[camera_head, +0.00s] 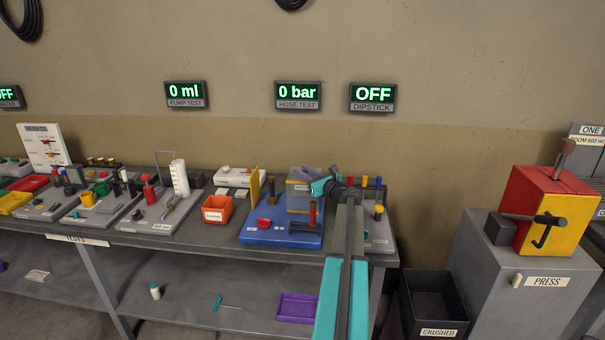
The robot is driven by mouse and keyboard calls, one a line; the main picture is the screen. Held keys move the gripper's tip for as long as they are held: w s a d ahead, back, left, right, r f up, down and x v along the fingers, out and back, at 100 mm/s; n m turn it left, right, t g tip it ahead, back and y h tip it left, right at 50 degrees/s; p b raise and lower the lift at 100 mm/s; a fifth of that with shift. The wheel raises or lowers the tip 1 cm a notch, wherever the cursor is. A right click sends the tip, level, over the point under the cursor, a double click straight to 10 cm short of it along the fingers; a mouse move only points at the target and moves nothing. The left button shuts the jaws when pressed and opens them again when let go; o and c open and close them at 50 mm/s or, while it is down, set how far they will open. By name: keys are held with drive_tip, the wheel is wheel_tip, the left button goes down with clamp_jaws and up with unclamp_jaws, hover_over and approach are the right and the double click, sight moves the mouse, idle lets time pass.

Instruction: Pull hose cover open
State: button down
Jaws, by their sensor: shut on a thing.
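The hose test board (268,234) is a blue base on the bench, below the display reading 0 bar. A greyish box-shaped hose cover (299,200) with a yellow stripe stands at its back right. My gripper (318,187), teal with dark joints, reaches from the front right to the cover's upper right edge. It is shut there, seemingly on the cover; the exact grip is too small to see. A red-and-black lever (312,215) stands in front of the cover, and a yellow upright plate (255,187) stands to its left.
My arm crosses the bench's right end. An orange bin (217,209) sits left of the blue board, with several small test boards beyond. A grey board with pegs (379,234) is close on the right. A black crushed bin (434,301) and the press (551,215) stand further right.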

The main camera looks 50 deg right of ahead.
drive_tip(key=c, duration=1.6)
unclamp_jaws()
drive_tip(key=shift+w+d+r, duration=0.1)
drive_tip(key=shift+w+r, duration=0.05)
drive_tip(key=shift+w, duration=0.05)
drive_tip(key=shift+c, duration=0.2)
drive_tip(key=shift+o, duration=0.4)
drive_tip(key=shift+a, duration=0.2)
drive_tip(key=shift+f+b+v, duration=0.2)
drive_tip(key=shift+b+v, duration=0.1)
drive_tip(key=shift+v, duration=0.65)
drive_tip(key=b+v, duration=0.2)
drive_tip(key=v, duration=0.9)
drive_tip(key=shift+s+b, duration=0.35)
drive_tip(key=shift+s, duration=0.05)
